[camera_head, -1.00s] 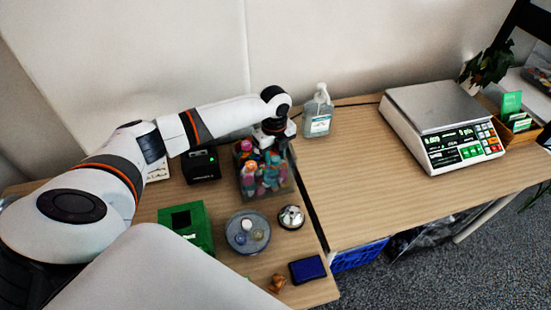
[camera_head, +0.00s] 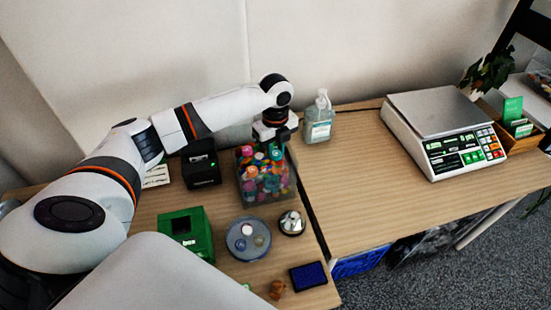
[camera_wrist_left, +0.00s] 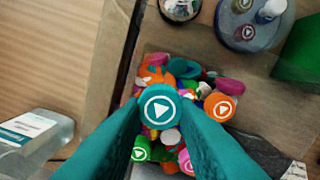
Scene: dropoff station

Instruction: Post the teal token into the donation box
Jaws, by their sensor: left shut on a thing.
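The teal token (camera_wrist_left: 162,107), a round disc with a white play mark, is between the fingertips of my left gripper (camera_head: 274,148). That gripper is shut on it, above a clear bin (camera_head: 268,202) of mixed coloured tokens. In the left wrist view the teal fingers (camera_wrist_left: 161,118) come up from below, and the bin's contents lie under the token. The donation box appears to be the green box (camera_head: 203,242), with a dark opening, left and nearer than the bin; part of it also shows in the wrist view (camera_wrist_left: 302,50). My right gripper is not in view.
A round grey stand (camera_head: 236,251), a bell (camera_head: 291,222), a blue pad (camera_head: 308,275) and a small brown object (camera_head: 277,288) lie near the bin. A black device (camera_head: 201,172) stands behind the green box. Sanitizer (camera_head: 318,122) and a scale (camera_head: 430,113) stand right, with clear tabletop between.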

